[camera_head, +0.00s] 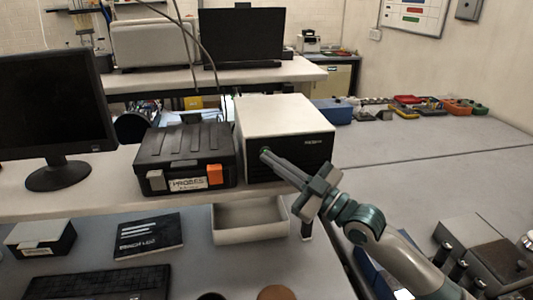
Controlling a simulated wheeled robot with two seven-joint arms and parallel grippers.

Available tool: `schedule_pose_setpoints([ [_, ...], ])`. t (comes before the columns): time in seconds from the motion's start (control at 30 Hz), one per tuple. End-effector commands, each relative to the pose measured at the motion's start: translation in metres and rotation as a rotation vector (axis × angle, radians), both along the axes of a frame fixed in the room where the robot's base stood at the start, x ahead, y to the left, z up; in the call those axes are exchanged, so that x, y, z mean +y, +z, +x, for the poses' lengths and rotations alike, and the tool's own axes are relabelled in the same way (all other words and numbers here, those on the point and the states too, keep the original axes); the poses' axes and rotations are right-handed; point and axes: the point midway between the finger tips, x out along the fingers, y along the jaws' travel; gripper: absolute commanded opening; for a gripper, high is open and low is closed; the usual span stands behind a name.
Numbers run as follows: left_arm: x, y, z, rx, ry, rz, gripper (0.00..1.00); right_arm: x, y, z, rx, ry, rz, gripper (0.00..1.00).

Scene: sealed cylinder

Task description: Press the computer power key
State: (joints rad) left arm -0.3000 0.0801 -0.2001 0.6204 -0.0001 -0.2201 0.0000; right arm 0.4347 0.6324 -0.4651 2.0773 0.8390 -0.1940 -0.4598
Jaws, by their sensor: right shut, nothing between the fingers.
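The computer (286,116) is a box with a white top and a black front, standing on the raised shelf in the middle of the view. My right gripper (267,154) is shut and empty. Its fingertips are at the left part of the black front, and I cannot tell whether they touch it. The power key is not distinguishable; the fingers cover that part of the front. My left gripper is not in view.
A black case labelled PROBES (185,160) stands close left of the computer. A dark monitor (50,105) is further left. A beige open bin (249,222) sits below the shelf. A long grey bench (430,150) with several coloured trays lies to the right.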

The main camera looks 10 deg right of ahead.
Motion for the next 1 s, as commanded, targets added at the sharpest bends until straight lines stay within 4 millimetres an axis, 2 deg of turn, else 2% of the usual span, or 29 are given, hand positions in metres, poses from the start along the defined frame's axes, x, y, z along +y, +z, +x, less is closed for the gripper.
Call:
schedule_pose_setpoints([
  [0.43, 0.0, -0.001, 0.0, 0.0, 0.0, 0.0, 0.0, 0.0, 0.0, 0.002, 0.0, 0.0, 0.0, 0.0],
  [1.0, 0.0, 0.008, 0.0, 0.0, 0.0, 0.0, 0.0, 0.0, 0.0, -0.015, 0.0, 0.0, 0.0, 0.0],
])
